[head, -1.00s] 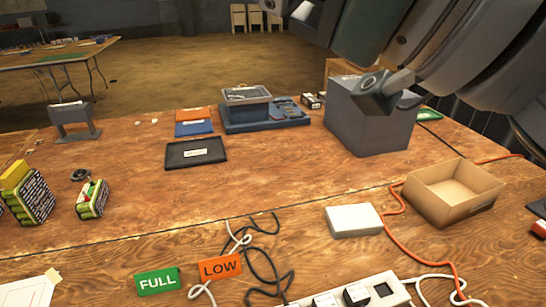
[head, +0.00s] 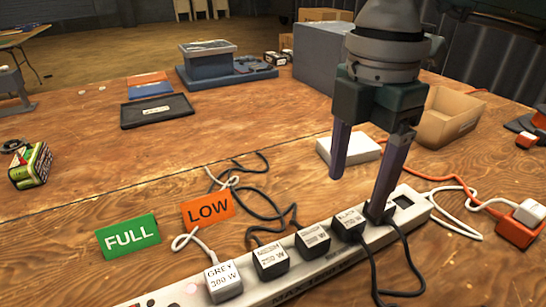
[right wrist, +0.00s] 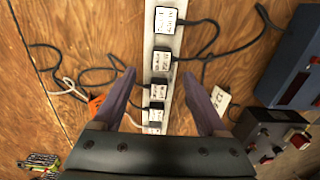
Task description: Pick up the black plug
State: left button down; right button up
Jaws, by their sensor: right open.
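The plug whose label appears to read BLACK (head: 348,224) sits in the white power strip (head: 403,207), near its right end, with a black cord. Two more dark plugs (head: 313,240) (head: 271,261) and a grey plug (head: 222,281) stand left of it in the strip. My right gripper (head: 357,197) is open and points down over the strip's right part, one finger just beside the BLACK plug. In the right wrist view, the open fingers (right wrist: 159,76) straddle the strip with plugs (right wrist: 162,62) between and beyond them; I cannot tell which is which. My left gripper is out of view.
A green FULL sign (head: 128,237) and an orange LOW sign (head: 208,209) stand left of the strip. Loose cords lie behind it. A white box (head: 335,150), a cardboard tray (head: 452,117) and a grey block (head: 318,58) stand farther back.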

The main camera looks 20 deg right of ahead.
aim_at(348, 219)
notch_tip(348, 219, down, 6)
jog(key=shift+s+r+b, duration=0.15)
jog(key=shift+b, duration=0.35)
grip_shut()
dwell(0.3)
